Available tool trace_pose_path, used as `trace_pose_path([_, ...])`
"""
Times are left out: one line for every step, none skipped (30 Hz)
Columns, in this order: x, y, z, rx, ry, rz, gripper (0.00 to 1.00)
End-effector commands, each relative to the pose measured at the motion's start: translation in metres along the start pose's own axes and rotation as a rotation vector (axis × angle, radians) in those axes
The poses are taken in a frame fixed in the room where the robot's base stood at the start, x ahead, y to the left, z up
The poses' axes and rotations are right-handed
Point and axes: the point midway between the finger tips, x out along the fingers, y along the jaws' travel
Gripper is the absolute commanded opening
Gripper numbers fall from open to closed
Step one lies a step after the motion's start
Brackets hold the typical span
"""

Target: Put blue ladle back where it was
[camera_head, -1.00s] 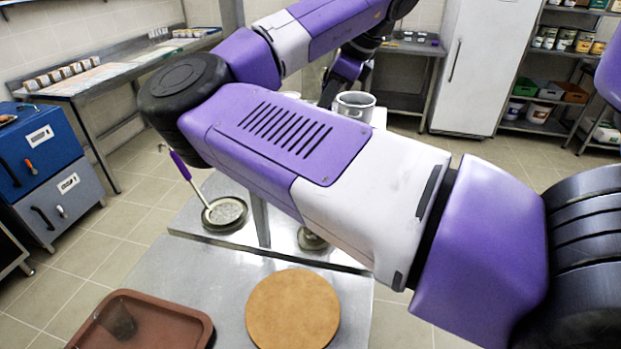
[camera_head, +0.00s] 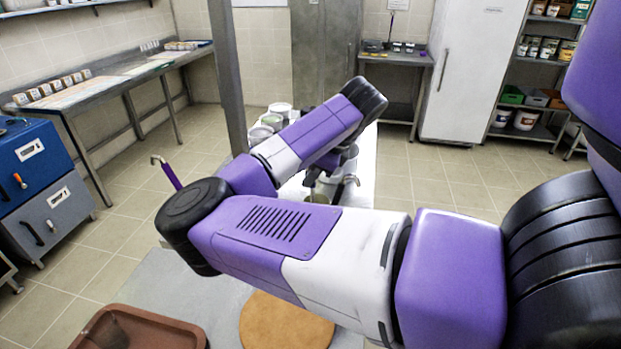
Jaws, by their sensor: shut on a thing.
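My gripper (camera_head: 330,166) is partly hidden behind my forearm, low over the far part of the steel table, among the pots. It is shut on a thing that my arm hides. A small hooked metal end (camera_head: 352,180) shows just right of the gripper; I cannot tell if it belongs to the blue ladle or is held. No blue ladle can be made out. A purple-handled ladle (camera_head: 166,173) with a hooked top stands tilted at the left; its lower part is hidden by my arm.
Several pots (camera_head: 272,121) stand on the far table, beside a steel post (camera_head: 228,80). A brown tray (camera_head: 185,330) and a round tan board (camera_head: 285,322) lie on the near table. A blue drawer unit (camera_head: 35,160) stands at the left. Tiled floor is clear beyond.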

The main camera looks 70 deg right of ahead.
Motion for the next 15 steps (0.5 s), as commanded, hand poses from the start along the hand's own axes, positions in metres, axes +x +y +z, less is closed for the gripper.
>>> trace_pose_path([0.0054,0.0018,-0.0026,-0.001,0.0,0.001,0.0])
trace_pose_path([0.0075,0.0023,-0.0037,0.0,0.0,0.001,0.0])
trace_pose_path([0.009,0.0025,-0.0044,-0.001,0.0,0.0,0.0])
trace_pose_path([0.0095,0.0024,-0.0045,-0.001,0.0,-0.001,0.0])
trace_pose_path([0.0095,0.0023,-0.0045,-0.001,-0.001,-0.002,0.0])
trace_pose_path([0.0094,0.0022,-0.0044,-0.001,-0.001,-0.002,0.0])
trace_pose_path([0.0093,0.0022,-0.0044,-0.001,-0.001,-0.002,0.0])
trace_pose_path([0.0093,0.0022,-0.0044,-0.001,-0.001,-0.002,0.0])
trace_pose_path([0.0093,0.0023,-0.0044,-0.001,-0.001,-0.001,0.0])
trace_pose_path([0.0096,0.0023,-0.0045,-0.001,-0.001,-0.001,0.0])
trace_pose_path([0.0101,0.0025,-0.0048,-0.001,-0.001,-0.001,0.0])
trace_pose_path([0.0112,0.0028,-0.0053,-0.001,-0.001,-0.001,0.0])
trace_pose_path([0.0121,0.003,-0.0057,-0.001,0.0,-0.001,0.0])
trace_pose_path([0.0119,0.0031,-0.0057,0.0,0.0,0.0,0.19])
trace_pose_path([0.0116,0.003,-0.0055,0.0,0.0,0.0,0.27])
